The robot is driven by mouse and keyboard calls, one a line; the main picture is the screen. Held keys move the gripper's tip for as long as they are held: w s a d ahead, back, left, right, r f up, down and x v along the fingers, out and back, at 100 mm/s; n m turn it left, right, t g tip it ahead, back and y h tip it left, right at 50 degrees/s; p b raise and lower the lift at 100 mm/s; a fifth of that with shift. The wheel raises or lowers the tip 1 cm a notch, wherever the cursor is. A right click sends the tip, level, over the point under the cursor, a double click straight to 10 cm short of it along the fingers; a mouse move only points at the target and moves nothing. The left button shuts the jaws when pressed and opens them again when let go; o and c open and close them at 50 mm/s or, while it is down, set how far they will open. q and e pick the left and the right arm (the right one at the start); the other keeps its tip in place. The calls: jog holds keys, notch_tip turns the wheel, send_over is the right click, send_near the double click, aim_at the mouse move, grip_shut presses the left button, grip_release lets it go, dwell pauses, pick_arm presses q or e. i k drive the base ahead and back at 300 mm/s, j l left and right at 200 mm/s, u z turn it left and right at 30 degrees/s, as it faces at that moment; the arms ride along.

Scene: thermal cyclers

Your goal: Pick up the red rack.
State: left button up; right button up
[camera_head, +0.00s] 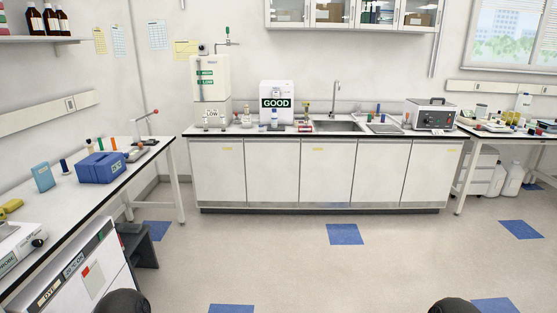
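I cannot make out a red rack for certain in the head view. Small red items (490,124) show among clutter on the right bench, too small to identify. Neither gripper is in view. Only dark rounded parts, apparently of my own arms, show at the bottom edge.
A left bench (108,190) holds a blue box (101,167). A white counter (325,170) with a sink (338,126) runs along the back wall. A right bench (470,134) carries clutter. A dark stool-like object (138,245) stands by the left bench. The middle floor is clear.

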aim_at(305, 129)
jog(key=i+u, duration=0.3)
jog(key=i, duration=1.75)
jog(key=i+j+z, duration=0.2)
jog(key=i, duration=0.3)
jog(key=i+z, duration=0.2)
jog(key=i, duration=0.3)
jog(key=i+j+z, duration=0.15)
jog(key=i, duration=0.35)
jog(key=i+j+z, duration=0.2)
jog(key=i+j, duration=0.2)
jog(key=i+l+u, duration=0.15)
jog(key=u, duration=0.25)
jog(key=i+l+u, duration=0.1)
jog(key=u, duration=0.3)
jog(key=i+l+u, duration=0.1)
jog(key=l+u, duration=0.35)
jog(key=u, duration=0.3)
